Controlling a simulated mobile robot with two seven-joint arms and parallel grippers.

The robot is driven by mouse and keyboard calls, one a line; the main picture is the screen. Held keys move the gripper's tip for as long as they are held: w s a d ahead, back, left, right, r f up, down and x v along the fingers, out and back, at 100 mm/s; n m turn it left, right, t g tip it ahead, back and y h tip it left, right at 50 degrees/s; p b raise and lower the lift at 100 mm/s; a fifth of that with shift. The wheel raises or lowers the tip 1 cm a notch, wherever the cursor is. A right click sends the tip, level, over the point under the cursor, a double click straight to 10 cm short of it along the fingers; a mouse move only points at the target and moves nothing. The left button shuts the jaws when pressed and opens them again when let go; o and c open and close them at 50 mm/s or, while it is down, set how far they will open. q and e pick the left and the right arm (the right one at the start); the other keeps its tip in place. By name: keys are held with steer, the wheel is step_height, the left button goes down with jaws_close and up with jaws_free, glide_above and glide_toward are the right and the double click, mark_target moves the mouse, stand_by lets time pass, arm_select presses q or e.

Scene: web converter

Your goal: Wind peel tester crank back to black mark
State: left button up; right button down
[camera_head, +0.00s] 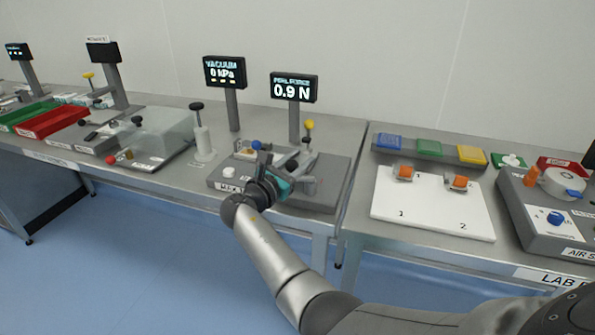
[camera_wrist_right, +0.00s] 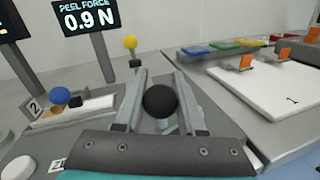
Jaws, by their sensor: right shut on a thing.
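The peel tester is a grey bench unit (camera_head: 325,190) near the right end of the left table. Its display (camera_head: 293,90) reads "0.9 N", and it also shows in the wrist view (camera_wrist_right: 88,18). My right gripper (camera_head: 285,172) reaches over the tester from the front. In the right wrist view its two fingers (camera_wrist_right: 160,95) stand either side of a black ball knob (camera_wrist_right: 160,101), which I take to be the crank's handle, and are shut on it. The crank arm is mostly hidden by the gripper. I cannot make out the black mark. My left gripper is out of view.
A blue knob (camera_head: 256,145) and a yellow knob (camera_head: 309,125) stand close to the gripper. A vacuum display (camera_head: 225,72) is to the left. A white board (camera_head: 430,215) with orange-topped pieces lies on the right table, past a gap between tables.

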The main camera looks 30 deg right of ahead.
steer(key=shift+d+m+g+h+b, duration=0.15)
steer(key=shift+m+g+h+b, duration=0.15)
steer(key=shift+m+g+b, duration=0.35)
steer(key=c, duration=0.5)
jaws_free()
